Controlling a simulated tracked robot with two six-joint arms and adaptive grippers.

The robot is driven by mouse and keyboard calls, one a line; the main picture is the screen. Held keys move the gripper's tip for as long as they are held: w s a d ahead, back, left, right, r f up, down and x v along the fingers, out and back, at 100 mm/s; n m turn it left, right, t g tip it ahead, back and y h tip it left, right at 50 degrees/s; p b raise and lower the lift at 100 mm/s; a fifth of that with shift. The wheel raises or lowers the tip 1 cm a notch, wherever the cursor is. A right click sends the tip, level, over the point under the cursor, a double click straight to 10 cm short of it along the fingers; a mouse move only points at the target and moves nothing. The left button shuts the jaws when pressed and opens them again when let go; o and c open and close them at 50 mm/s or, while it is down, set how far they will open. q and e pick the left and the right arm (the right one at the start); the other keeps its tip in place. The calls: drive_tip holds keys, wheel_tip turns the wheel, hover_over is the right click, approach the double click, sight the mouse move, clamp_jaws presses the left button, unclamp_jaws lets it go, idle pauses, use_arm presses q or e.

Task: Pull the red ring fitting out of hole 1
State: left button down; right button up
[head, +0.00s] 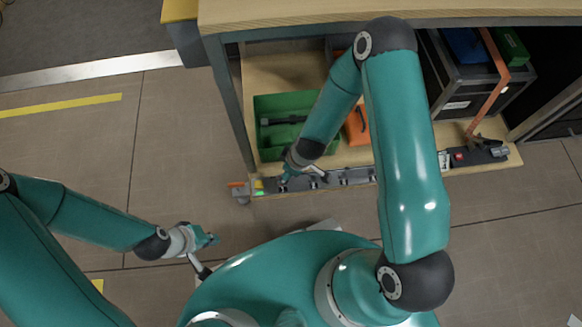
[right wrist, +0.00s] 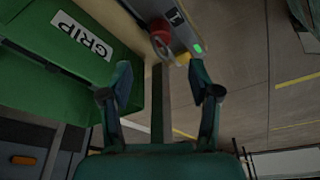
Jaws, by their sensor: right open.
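The red ring fitting (right wrist: 160,33) sits on the dark rail (right wrist: 147,6) in the right wrist view, beside a white label with a dark mark. My right gripper (right wrist: 161,76) is open and empty; the ring shows beyond the gap between its fingertips, apart from them. In the head view the right wrist (head: 303,155) is over the left end of the rail (head: 350,178), and the ring cannot be made out there. My left gripper (head: 210,239) hangs over the floor, well left of and below the rail; its finger opening is too small to judge.
A green bin (right wrist: 77,75) marked GRIP stands close to the right gripper's left finger. A small green light (right wrist: 197,47) and a yellow patch (right wrist: 183,59) are on the rail's end. The table top (head: 290,10) overhangs the shelf. A black crate (head: 460,88) stands at the right.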

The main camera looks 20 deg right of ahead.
drive_tip(key=b+x, duration=0.3)
drive_tip(key=x, duration=0.7)
drive_tip(key=shift+r, duration=0.1)
clamp_jaws()
